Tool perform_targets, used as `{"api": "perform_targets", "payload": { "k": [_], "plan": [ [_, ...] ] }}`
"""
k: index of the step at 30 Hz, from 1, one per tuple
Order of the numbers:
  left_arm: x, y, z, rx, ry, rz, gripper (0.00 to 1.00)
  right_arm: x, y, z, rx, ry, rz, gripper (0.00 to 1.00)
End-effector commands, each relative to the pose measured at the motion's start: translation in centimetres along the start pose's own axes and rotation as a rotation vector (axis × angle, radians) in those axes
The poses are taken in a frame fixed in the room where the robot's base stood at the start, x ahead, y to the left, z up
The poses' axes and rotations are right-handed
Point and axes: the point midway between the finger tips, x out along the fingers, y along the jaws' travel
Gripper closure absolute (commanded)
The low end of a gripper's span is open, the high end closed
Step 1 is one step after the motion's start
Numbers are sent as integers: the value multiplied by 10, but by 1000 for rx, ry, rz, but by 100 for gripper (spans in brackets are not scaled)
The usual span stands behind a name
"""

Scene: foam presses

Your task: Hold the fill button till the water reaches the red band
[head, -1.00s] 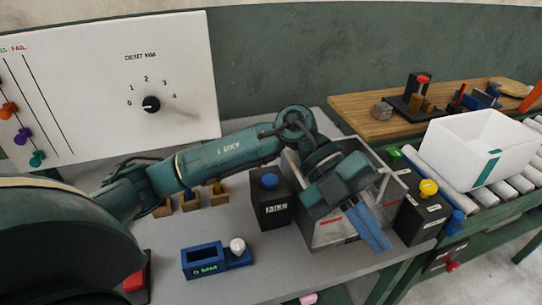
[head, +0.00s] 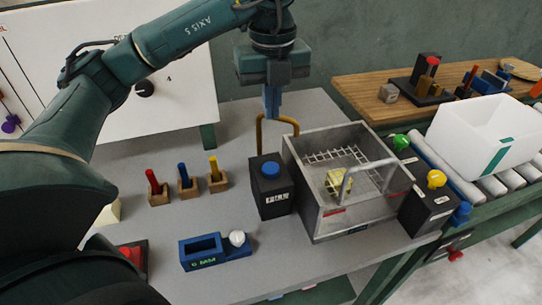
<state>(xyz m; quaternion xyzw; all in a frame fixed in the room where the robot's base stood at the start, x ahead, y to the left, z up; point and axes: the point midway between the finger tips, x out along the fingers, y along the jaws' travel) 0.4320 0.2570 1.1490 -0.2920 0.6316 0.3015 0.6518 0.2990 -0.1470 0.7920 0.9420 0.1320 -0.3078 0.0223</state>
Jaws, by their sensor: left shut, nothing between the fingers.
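A black box (head: 273,200) with a blue round button (head: 270,170) stands left of the open grey tank (head: 318,222). Its label is too small to read, so I cannot tell if this is the fill button. A black box (head: 424,213) with a yellow button (head: 436,178) stands at the tank's right. I cannot make out a water level. My left gripper (head: 272,112) is shut and empty, pointing down behind and above the blue-button box, touching no button. My right gripper is not in view.
Inside the tank are a wire rack (head: 345,157) and a yellow piece (head: 339,183). A yellow-brown bent bar (head: 278,121) rises behind the blue-button box. A white bin (head: 482,135) stands on rollers.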

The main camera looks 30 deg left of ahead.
Motion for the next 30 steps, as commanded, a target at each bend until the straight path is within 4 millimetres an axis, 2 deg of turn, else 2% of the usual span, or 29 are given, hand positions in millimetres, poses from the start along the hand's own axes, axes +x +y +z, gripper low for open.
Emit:
{"api": "perform_targets", "payload": {
  "k": [5, 12, 18, 24, 30],
  "plan": [
    [29, 1, 0, 1, 3, 6, 100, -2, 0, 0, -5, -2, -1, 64],
    [81, 1, -1, 1, 4, 5, 100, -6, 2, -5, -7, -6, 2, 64],
    [114, 1, -1, 2, 3, 3, 100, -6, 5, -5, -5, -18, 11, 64],
    [131, 0, -1, 2, 2, 1, 100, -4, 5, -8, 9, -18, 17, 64],
    [134, 0, -1, 2, 1, 0, 100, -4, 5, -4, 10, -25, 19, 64]
  ]
}}
